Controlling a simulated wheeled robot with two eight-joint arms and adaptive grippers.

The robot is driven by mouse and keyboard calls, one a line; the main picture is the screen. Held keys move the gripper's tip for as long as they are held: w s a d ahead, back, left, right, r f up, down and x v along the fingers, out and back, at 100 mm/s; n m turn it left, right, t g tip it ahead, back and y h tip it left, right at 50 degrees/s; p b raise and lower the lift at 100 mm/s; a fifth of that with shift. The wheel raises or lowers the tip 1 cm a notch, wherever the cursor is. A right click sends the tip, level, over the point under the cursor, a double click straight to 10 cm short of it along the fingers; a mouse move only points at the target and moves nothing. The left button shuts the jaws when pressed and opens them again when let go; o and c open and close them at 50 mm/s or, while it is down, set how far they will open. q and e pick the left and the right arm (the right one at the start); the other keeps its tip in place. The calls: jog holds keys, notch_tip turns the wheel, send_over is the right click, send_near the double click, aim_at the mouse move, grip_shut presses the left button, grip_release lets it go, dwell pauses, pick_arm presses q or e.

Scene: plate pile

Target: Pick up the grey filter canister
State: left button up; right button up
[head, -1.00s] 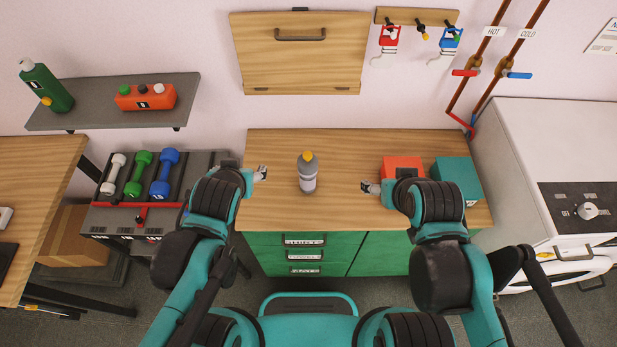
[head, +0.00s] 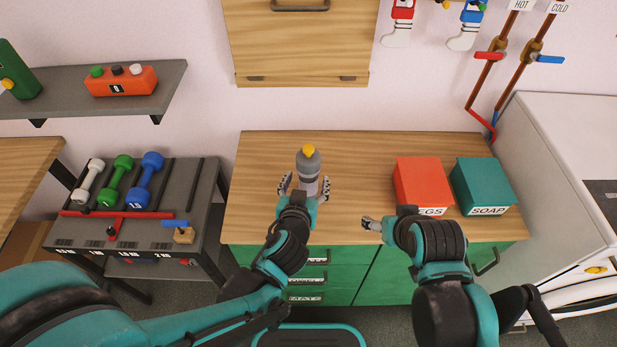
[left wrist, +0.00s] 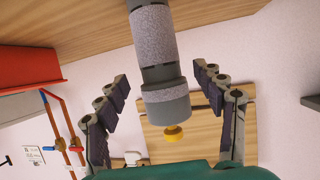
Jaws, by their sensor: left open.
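The grey filter canister (head: 308,166) stands upright on the wooden counter (head: 355,180), with a yellow knob on top. My left gripper (head: 306,184) is open, with one finger on each side of the canister's lower part. In the left wrist view the canister (left wrist: 159,75) appears between the spread fingers of my left gripper (left wrist: 164,100), with gaps visible on both sides. My right gripper (head: 368,222) is near the counter's front edge, right of the canister and apart from it. Its fingers look small and partly hidden, so its opening is unclear.
An orange box (head: 423,185) and a teal soap box (head: 482,185) stand on the counter at the right. A dumbbell rack (head: 185,200) is left of the counter. A wooden wall cabinet (head: 297,45) hangs above. The counter around the canister is otherwise clear.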

aim_at(307, 179)
pick_arm(q)
jog(key=b+x, duration=0.2)
jog(key=x, duration=0.2)
jog(key=shift+w+f, duration=0.1)
jog(key=shift+w, duration=0.2)
jog(key=shift+s, duration=0.1)
jog(key=c, duration=1.5)
jog(key=shift+c, duration=0.2)
notch_tip(307, 179, up, 5)
jog(key=p, duration=0.3)
jog(key=shift+f, duration=0.2)
jog(key=s+d+r+p, duration=0.4)
jog(key=s+d+r, duration=0.2)
jog(key=d, duration=0.4)
jog(key=shift+r, duration=0.3)
